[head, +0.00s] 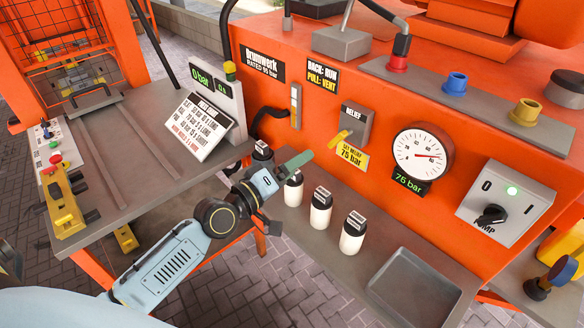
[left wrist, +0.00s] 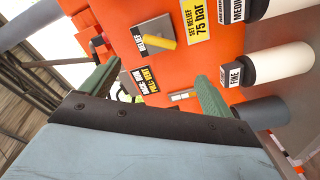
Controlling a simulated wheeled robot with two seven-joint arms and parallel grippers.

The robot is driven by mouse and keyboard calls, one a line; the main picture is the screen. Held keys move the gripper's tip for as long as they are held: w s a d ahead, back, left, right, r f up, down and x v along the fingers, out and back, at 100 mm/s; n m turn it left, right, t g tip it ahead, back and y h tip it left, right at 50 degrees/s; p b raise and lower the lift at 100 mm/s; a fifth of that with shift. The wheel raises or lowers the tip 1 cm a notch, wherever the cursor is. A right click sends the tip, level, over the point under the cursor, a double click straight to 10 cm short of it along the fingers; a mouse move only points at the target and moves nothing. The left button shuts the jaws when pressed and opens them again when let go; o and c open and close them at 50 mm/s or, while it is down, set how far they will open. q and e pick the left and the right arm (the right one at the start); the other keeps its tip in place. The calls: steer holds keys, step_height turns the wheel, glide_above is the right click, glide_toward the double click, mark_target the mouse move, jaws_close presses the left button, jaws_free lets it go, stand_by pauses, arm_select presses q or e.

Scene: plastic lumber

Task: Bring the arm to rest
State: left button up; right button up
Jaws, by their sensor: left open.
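My left arm (head: 165,262) reaches in from the lower left of the head view. Its gripper (head: 300,161) is in front of the orange machine, just above the row of white canisters. In the left wrist view the two green fingers of the gripper (left wrist: 156,72) stand apart with nothing held between them. In the head view one green finger shows clearly; the other is hard to make out. The yellow relief lever (head: 341,137) is beyond the fingertips, apart from them. My right gripper is not in view.
White canisters with dark caps (head: 320,212) stand on the ledge close to my gripper. A grey tray (head: 413,287) lies to their right. A pressure gauge (head: 423,153) and pump switch box (head: 505,202) are on the machine. A sign panel (head: 197,127) and side table (head: 150,190) are left.

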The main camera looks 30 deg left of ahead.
arm_select(q)
steer(key=s+d+f+m+g+y, duration=0.1)
steer(key=s+d+f+m+g, duration=0.5)
steer(key=s+f+m+g, duration=0.5)
steer(key=s+a+f+n+g+y, duration=0.1)
steer(key=s+a+y, duration=0.15)
steer(key=s, duration=0.55)
steer(key=s+a+f+g+y, duration=0.1)
steer(key=s+a+g+y, duration=0.15)
steer(key=s, duration=0.55)
step_height(320, 180, down, 25)
steer(key=s, duration=0.2)
steer(key=s+a+f+g, duration=0.1)
steer(key=s+a+f, duration=0.1)
steer(key=s+f, duration=1.2)
steer(key=shift+s+f, duration=0.15)
steer(key=shift+s, duration=0.7)
steer(key=shift+a+g, duration=0.1)
steer(key=shift+g, duration=0.15)
